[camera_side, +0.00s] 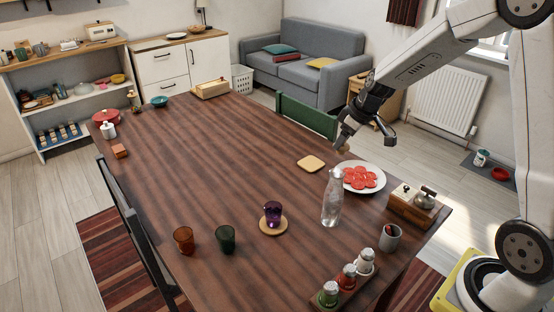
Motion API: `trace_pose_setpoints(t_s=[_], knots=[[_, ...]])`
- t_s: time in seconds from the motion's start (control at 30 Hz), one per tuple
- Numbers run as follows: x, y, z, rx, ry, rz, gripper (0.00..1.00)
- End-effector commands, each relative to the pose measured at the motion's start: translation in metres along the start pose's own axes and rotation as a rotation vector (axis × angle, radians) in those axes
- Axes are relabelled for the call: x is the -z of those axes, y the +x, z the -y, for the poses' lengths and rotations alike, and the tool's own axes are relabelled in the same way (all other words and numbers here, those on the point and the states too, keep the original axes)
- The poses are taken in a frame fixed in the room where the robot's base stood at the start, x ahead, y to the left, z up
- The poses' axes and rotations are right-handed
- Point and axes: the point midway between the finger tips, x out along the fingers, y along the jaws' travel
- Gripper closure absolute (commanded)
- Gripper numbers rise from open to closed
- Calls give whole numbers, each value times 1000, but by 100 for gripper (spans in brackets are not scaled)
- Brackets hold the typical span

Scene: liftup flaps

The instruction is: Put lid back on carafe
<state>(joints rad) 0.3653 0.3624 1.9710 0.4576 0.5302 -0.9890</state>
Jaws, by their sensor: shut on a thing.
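The clear glass carafe (332,202) stands upright on the wooden table, right of centre and near the plate of red slices. My gripper (347,137) is above and behind the carafe in the picture, over the far right part of the table. It is shut on a small tan, cork-like piece (342,145), which looks like the lid. The lid is held in the air, apart from the carafe's neck. Its far side and the exact finger contact are hidden or too small to tell.
A white plate (376,185) with red slices lies beside the carafe. A purple glass (272,212) on a coaster stands to its left. A wooden box (411,208), a grey cup (390,238) and a shaker rack (346,286) are to the right and front.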

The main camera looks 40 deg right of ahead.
Motion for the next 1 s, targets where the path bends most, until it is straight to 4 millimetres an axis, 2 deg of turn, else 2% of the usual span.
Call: trace_pose_setpoints(t_s=[0.37, 1.0], knots=[[-5, 13, 0, 1, 0, 1, 90], [-21, 52, 0, 1, 0, 0, 90]])
